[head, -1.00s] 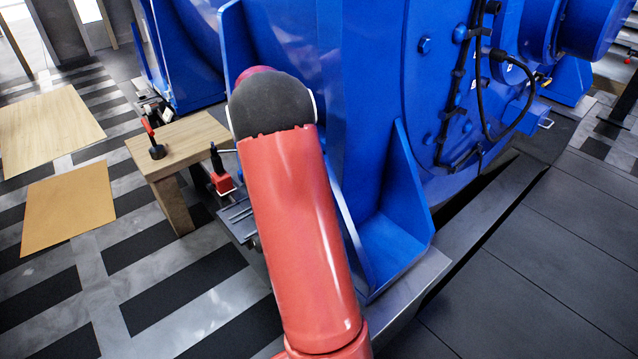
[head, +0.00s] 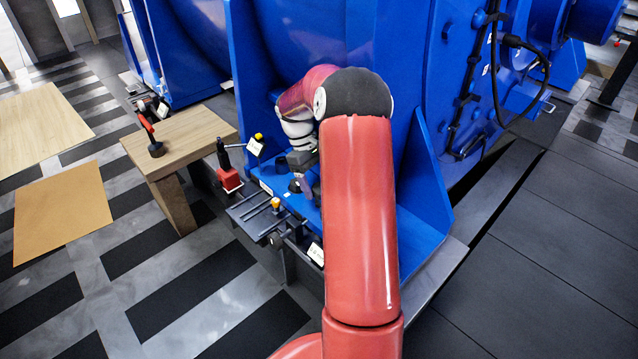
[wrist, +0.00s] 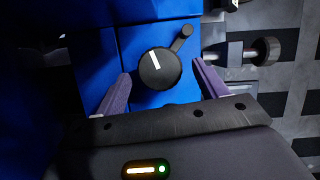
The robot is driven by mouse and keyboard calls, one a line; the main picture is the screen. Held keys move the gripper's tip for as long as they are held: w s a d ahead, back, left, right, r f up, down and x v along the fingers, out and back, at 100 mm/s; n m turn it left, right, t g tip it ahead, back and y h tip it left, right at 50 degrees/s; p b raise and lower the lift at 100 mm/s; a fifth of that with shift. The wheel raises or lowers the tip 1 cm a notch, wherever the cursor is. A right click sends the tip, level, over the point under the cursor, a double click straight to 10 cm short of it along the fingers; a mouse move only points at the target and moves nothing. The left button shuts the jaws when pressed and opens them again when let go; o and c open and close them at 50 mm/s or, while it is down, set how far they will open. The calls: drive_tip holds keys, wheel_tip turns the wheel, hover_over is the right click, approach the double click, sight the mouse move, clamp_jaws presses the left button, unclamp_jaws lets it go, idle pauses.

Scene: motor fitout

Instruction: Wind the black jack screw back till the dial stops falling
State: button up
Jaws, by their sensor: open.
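In the wrist view a black round knob (wrist: 158,72) with a white line and a short crank arm stands on a blue block. It looks like the jack screw's head, but I cannot be sure. My gripper (wrist: 161,68) is open, its purple fingers on either side of the knob, with no clear contact. In the head view my gripper (head: 303,186) is low by the blue motor foot, partly hidden by my arm. A horizontal screw with a dark round end (wrist: 265,50) lies right of the knob. No dial reading is legible.
A red block with a black lever (head: 229,180) stands left of my gripper. A yellow-topped pin (head: 275,203) is near the motor foot. A wooden table (head: 180,140) holds a red-handled tool (head: 153,140). The blue motor (head: 390,50) rises behind.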

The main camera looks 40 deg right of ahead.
drive_tip(key=shift+s+f, duration=0.15)
drive_tip(key=shift+f, duration=0.15)
drive_tip(key=c, duration=1)
drive_tip(key=shift+r+n, duration=0.1)
drive_tip(key=shift+n, duration=0.2)
drive_tip(key=shift+a+n+h+p, duration=0.15)
drive_tip(key=shift+n+h+p, duration=0.25)
drive_tip(key=shift+n+p, duration=0.4)
drive_tip(key=shift+s+a+n+t+h+p, duration=0.1)
drive_tip(key=shift+n+t+h+p, duration=0.25)
drive_tip(key=shift+n, duration=0.65)
drive_tip(key=shift+n+t+h+p, duration=0.25)
drive_tip(key=shift+n+t, duration=0.1)
drive_tip(key=shift+n, duration=0.65)
